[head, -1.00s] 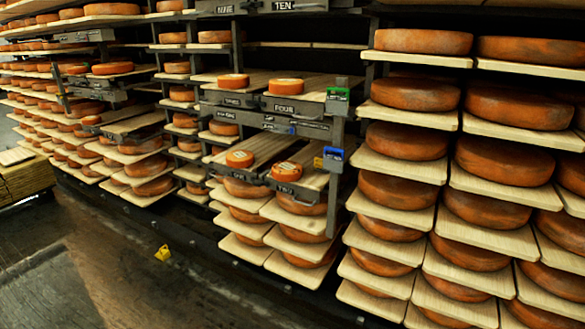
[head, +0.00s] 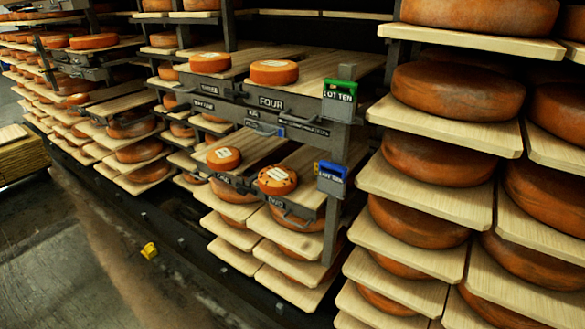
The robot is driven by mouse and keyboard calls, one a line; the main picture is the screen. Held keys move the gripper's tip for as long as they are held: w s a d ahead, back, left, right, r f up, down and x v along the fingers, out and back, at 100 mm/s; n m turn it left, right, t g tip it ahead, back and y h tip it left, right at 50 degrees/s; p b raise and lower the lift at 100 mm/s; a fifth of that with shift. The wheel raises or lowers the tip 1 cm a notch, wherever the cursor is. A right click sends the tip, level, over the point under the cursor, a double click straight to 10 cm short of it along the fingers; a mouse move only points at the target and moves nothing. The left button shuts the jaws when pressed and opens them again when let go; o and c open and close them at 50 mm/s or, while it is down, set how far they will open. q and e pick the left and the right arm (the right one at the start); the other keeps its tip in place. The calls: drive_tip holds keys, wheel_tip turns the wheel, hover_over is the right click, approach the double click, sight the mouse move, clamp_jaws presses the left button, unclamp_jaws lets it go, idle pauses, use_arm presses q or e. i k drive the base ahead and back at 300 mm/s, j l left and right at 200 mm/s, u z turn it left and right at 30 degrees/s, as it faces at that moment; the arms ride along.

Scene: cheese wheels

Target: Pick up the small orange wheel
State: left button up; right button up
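Small orange wheels with pale labels sit on the middle rack. On its upper boards, one small orange wheel (head: 210,64) is at the left and another (head: 274,73) at the right above a sign reading FOUR. On the lower boards, a small orange wheel (head: 223,160) is at the left. Another small orange wheel (head: 277,182) is in front at the right; it has dark marks on its top. I cannot tell which one the task means. Neither of my grippers shows in the head view.
Large orange wheels (head: 455,95) fill wooden shelves at the right. Green (head: 340,93) and blue (head: 331,174) holders hang on the middle rack's right post. A small yellow object (head: 149,250) lies low by the rack's base. The floor (head: 50,250) at the left is open.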

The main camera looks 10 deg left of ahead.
sight(277, 180)
drive_tip(key=i+l, duration=0.15)
drive_tip(key=i, duration=0.25)
drive_tip(key=i+l, duration=0.15)
drive_tip(key=i, duration=0.25)
drive_tip(key=i+l+z, duration=0.1)
drive_tip(key=i, duration=0.3)
